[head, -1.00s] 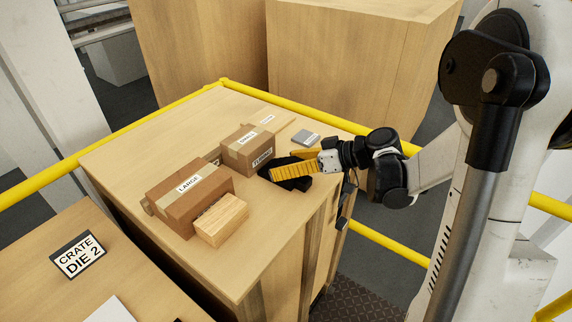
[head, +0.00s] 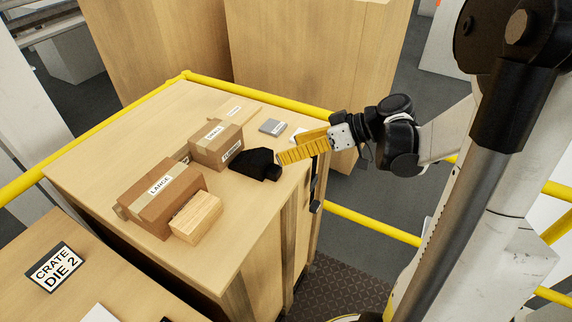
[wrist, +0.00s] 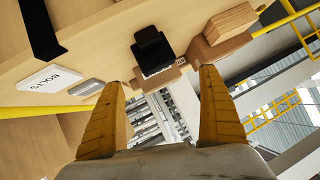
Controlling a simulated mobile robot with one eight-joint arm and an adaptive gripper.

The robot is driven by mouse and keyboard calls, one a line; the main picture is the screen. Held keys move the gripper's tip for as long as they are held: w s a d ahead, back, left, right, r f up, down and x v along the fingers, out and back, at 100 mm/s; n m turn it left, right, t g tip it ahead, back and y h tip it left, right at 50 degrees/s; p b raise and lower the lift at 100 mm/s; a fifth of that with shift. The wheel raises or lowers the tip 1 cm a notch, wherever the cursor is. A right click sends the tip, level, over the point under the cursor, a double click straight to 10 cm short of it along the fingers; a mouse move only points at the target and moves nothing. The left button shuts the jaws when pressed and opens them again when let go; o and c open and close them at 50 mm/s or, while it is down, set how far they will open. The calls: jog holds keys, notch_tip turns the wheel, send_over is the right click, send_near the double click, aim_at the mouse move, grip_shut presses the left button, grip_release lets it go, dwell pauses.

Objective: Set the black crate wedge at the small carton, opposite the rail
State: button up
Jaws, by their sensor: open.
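The black crate wedge (head: 256,165) lies on the wooden table top, right beside the small carton (head: 212,153), on its near right side. The two look touching or nearly so; I cannot tell if there is a thin gap. My gripper (head: 287,148) has yellow fingers, spread and empty, just right of the wedge and apart from it. In the wrist view the wedge (wrist: 151,46) shows beyond the open fingers (wrist: 162,80), with part of the small carton (wrist: 164,78) behind it.
The large carton (head: 162,203) and a pale wood block (head: 196,218) stand at the near left. A grey item (head: 273,127) lies behind the wedge. A white box marked BOLTS (wrist: 50,78) shows in the wrist view. Yellow guard rails (head: 260,98) edge the table. The table's near right is bare.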

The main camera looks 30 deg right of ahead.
jog(key=s+a+m+h, duration=0.3)
jog(key=s+h, duration=0.1)
jog(key=s, duration=0.2)
jog(key=s+a+r+m+h, duration=0.1)
jog(key=s+a+m+h, duration=0.2)
jog(key=s, duration=0.4)
jog(key=shift+s+a+r+m+h, duration=0.25)
jog(key=shift+a+h, duration=0.45)
jog(key=shift+h, duration=0.6)
jog(key=shift+w, duration=0.1)
notch_tip(320, 180, down, 3)
jog(key=b, duration=0.2)
jog(key=shift+r+b, duration=0.2)
jog(key=shift+b, duration=0.1)
